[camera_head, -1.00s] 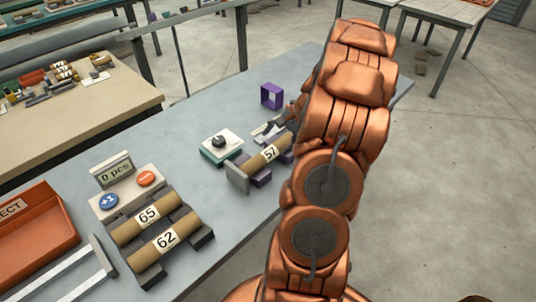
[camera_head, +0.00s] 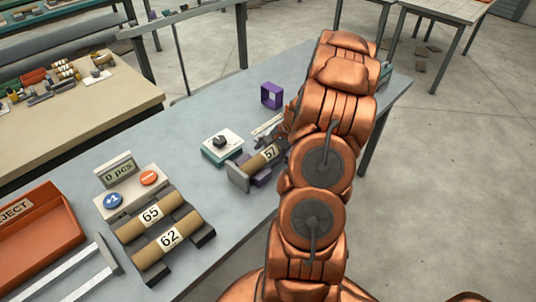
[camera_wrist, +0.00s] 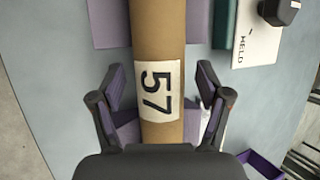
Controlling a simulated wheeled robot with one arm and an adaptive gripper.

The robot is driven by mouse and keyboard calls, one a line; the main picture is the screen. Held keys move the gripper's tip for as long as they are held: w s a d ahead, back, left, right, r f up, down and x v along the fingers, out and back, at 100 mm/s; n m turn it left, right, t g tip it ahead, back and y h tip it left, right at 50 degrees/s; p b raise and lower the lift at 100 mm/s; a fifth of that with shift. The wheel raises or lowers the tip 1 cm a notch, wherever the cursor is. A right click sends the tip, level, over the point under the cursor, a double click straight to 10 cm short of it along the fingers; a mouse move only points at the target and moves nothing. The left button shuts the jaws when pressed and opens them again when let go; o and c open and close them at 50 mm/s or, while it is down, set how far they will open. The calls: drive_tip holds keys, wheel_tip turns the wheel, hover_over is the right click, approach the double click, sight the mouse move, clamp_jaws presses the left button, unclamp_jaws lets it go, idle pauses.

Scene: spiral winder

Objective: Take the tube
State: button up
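A brown cardboard tube labelled 57 (camera_head: 258,161) lies on a purple-grey holder (camera_head: 238,178) on the grey table. In the wrist view the same tube (camera_wrist: 158,30) runs lengthwise through the middle, its label facing the camera. My gripper (camera_wrist: 161,78) is open, with one dark finger on each side of the tube and a visible gap on both sides. In the head view my gripper (camera_head: 284,142) is at the far end of the tube, partly hidden by my arm. Two more tubes, labelled 65 (camera_head: 150,215) and 62 (camera_head: 168,239), lie on a dark rack (camera_head: 206,237).
A counter display (camera_head: 118,170) with blue and orange buttons stands behind the rack. An orange reject tray (camera_head: 38,240) is at the left. A teal box with a white card and black knob (camera_head: 222,146) and a purple square frame (camera_head: 271,95) stand near tube 57.

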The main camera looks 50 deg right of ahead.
drive_tip(key=c, duration=1.1)
drive_tip(key=shift+o, duration=0.2)
drive_tip(key=shift+r, duration=0.1)
